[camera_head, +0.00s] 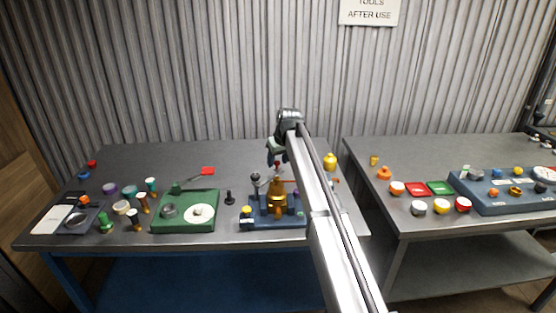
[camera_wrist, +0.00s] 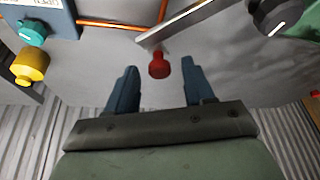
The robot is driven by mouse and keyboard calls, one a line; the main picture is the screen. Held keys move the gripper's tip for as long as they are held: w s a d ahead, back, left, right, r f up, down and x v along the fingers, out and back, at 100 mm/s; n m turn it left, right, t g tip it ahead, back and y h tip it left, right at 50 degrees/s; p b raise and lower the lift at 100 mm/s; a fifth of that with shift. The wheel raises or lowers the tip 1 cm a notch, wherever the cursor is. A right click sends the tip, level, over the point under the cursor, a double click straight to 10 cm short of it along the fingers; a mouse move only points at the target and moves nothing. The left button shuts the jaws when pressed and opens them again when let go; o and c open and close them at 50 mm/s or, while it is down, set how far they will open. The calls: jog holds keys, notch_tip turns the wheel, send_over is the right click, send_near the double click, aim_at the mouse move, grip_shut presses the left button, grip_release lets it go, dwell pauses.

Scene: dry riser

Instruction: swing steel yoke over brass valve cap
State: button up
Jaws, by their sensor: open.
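The brass valve cap (camera_head: 277,193) stands upright on a blue base on the left table, partly beside my arm. In the wrist view, a flat steel bar (camera_wrist: 180,22), which looks like part of the steel yoke, ends near a red knob (camera_wrist: 158,65). I cannot tell for sure whether the two are joined. My gripper (camera_head: 275,163) is open above and behind the cap; its fingers also show in the wrist view (camera_wrist: 158,88). The red knob lies between and beyond the fingertips, not gripped. The cap is not clearly visible in the wrist view, and my arm hides the base's right part.
A green fixture (camera_head: 184,224) with a red-ended lever (camera_head: 207,171) stands left of the blue base (camera_head: 258,223). A black peg (camera_head: 229,197) stands between them. Several coloured knobs lie farther left. A copper rod (camera_wrist: 110,23) runs near the bar. A second table (camera_head: 430,243) stands right.

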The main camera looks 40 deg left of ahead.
jog(key=shift+c, duration=0.4)
grip_shut()
jog(key=shift+d, duration=0.15)
jog(key=s+d+m+t+h, duration=0.2)
jog(key=s+d+m, duration=0.1)
jog(key=d+m, duration=0.4)
jog(key=shift+s+d+m, duration=0.3)
jog(key=shift+s+m, duration=0.1)
jog(key=shift+m, duration=0.7)
jog(key=shift+t, duration=0.3)
jog(key=shift+o, duration=0.4)
grip_release()
